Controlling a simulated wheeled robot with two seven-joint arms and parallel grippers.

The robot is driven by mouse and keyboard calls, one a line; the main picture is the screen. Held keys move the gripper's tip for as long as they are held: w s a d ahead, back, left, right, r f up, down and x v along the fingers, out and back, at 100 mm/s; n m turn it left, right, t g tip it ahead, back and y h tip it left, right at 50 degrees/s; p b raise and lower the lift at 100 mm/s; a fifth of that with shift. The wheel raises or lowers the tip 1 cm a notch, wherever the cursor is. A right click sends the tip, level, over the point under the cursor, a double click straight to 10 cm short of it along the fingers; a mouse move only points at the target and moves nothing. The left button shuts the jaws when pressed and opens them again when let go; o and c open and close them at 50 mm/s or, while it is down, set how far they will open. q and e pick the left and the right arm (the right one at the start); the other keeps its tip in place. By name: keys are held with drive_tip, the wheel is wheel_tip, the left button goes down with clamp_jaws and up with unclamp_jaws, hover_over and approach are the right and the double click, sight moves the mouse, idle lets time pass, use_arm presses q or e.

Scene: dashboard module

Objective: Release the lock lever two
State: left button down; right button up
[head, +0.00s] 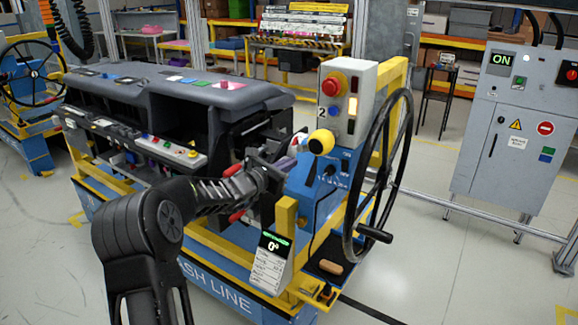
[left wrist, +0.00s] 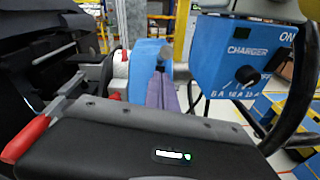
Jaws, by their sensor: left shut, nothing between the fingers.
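My left gripper (head: 288,156) is shut and empty, held between the dashboard module (head: 190,90) and the blue charger box. In the left wrist view its shut fingers (left wrist: 160,88) point away from me. A red-handled lever (head: 236,215) shows below my wrist in the head view, and another red handle (head: 232,170) shows just left of it. In the left wrist view a red handle on a metal arm (left wrist: 26,138) lies at the left, apart from the fingers. I cannot tell which lever is number two. My right gripper is not in view.
A control box with a red button (head: 334,86) and a black handwheel (head: 384,170) stand right of my gripper. The blue charger box (left wrist: 240,52) is close on the right in the left wrist view. A display card (head: 270,262) hangs in front.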

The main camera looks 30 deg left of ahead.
use_arm(q)
drive_tip(key=s+a+r+b, duration=0.1)
drive_tip(key=s, duration=0.9)
drive_tip(key=shift+s+r+b, duration=0.35)
drive_tip(key=shift+r, duration=0.05)
drive_tip(key=shift+a, duration=0.1)
